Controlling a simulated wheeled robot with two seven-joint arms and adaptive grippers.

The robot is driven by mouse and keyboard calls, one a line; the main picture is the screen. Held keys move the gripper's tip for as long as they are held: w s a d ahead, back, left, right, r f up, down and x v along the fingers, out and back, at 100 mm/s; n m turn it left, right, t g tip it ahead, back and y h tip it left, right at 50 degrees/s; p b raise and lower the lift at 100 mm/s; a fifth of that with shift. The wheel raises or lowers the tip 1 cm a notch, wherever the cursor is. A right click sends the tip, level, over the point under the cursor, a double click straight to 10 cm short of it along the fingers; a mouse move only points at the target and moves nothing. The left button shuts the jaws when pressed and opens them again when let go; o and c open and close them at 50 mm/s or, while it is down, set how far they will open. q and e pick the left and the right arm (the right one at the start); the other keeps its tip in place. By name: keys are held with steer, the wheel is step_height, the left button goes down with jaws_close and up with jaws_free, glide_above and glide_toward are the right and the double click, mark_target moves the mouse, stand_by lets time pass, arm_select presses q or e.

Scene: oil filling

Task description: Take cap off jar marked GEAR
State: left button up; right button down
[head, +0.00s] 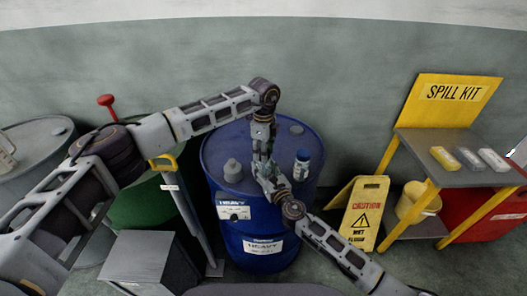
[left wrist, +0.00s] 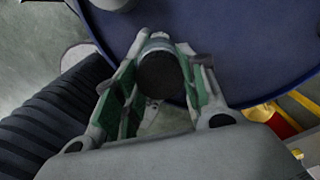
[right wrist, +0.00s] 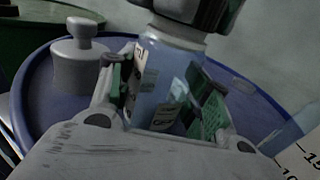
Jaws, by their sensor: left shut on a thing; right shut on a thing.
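My right gripper (right wrist: 165,95) is shut around the body of a pale blue, see-through jar (right wrist: 160,62) over the blue drum. Its label is partly hidden by the fingers; only part of the lettering shows. My left gripper (left wrist: 158,85) is shut on a round black cap (left wrist: 160,72), seen from above in the left wrist view. In the head view the left gripper (head: 262,150) points down, directly above the right gripper (head: 268,178). In the right wrist view the left gripper covers the jar's top, so I cannot tell whether cap and jar touch.
The blue drum (head: 222,150) also bears a grey knobbed piece (head: 232,171) on the left and another blue-and-white jar (head: 302,163) close on the right. A yellow caution sign (head: 364,212) and a spill-kit stand (head: 445,140) are at the right. A grey box (head: 145,262) is front left.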

stand_by(0.3)
arm_select(q)
steer(key=o, duration=1.1)
steer(key=shift+r, duration=0.1)
steer(key=shift+r, duration=2.2)
steer(key=shift+c, duration=0.2)
